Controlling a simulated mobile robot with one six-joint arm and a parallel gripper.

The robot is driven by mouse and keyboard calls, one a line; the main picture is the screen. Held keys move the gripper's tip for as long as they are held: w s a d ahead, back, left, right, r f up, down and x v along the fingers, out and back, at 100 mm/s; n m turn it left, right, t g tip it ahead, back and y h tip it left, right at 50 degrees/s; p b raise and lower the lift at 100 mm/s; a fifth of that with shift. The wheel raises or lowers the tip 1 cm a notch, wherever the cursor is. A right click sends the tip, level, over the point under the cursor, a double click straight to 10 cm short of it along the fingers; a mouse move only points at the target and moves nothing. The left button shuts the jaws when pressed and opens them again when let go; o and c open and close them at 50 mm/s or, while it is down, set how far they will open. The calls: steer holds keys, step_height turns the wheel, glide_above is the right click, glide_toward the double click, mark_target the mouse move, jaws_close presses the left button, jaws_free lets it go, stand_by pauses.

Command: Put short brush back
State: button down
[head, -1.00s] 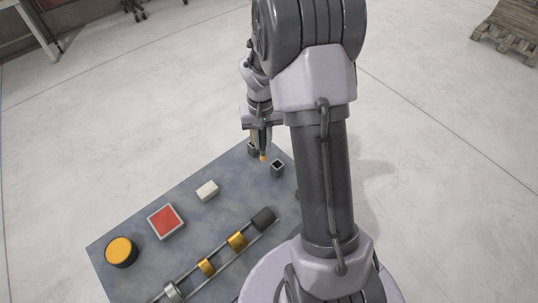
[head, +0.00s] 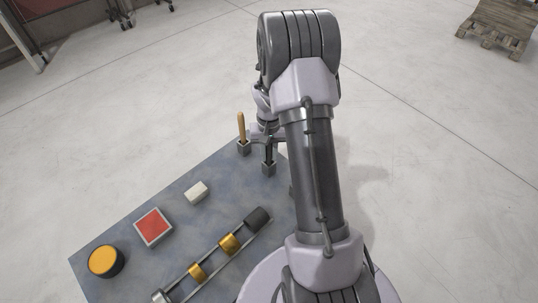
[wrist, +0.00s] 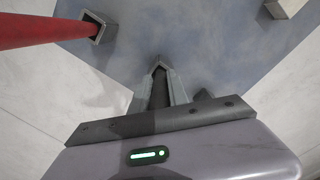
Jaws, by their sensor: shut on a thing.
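My gripper (head: 267,142) is low over the right-hand of two small dark square holders (head: 269,168) at the board's far corner. It is shut on a dark upright piece, which I take for the short brush (wrist: 159,92); the fingers hide most of it. Its lower end appears to be in or right at the holder's opening; I cannot tell how deep. The left holder (head: 244,148) has a tan handle (head: 241,127) standing upright in it. In the wrist view a red handle (wrist: 40,32) stands in a square holder (wrist: 98,26).
The blue-grey board (head: 190,228) carries a white block (head: 196,191), a red square pad (head: 153,227), a round yellow-topped black piece (head: 105,261) and a rail assembly with yellow collars (head: 229,243). A pallet (head: 497,27) stands far off on open floor.

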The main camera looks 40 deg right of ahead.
steer(key=shift+f, duration=0.2)
steer(key=c, duration=1.3)
jaws_free()
steer(key=shift+r, duration=0.1)
step_height(320, 180, up, 12)
steer(key=p, duration=0.4)
steer(key=shift+w+r, duration=0.1)
steer(key=shift+w, duration=0.05)
steer(key=s+a+r+n+t, duration=0.1)
steer(key=s+a+r+t, duration=0.15)
steer(key=a+r, duration=0.55)
steer(key=s+a+r+t, duration=0.1)
steer(key=s+a+r, duration=0.2)
steer(key=a+r, duration=0.5)
steer(key=s+a+r+t, duration=0.1)
steer(key=s+a+r, duration=0.1)
steer(key=s+a, duration=0.1)
steer(key=s+a+r+y, duration=0.1)
steer(key=s+a, duration=0.2)
steer(key=s, duration=0.3)
steer(key=s+a+r+n+t, duration=0.1)
steer(key=s+a+r, duration=0.1)
steer(key=s, duration=0.3)
steer(key=shift+a+r+t+y, duration=0.3)
steer(key=shift+a+t+y, duration=0.1)
steer(key=shift+a, duration=0.35)
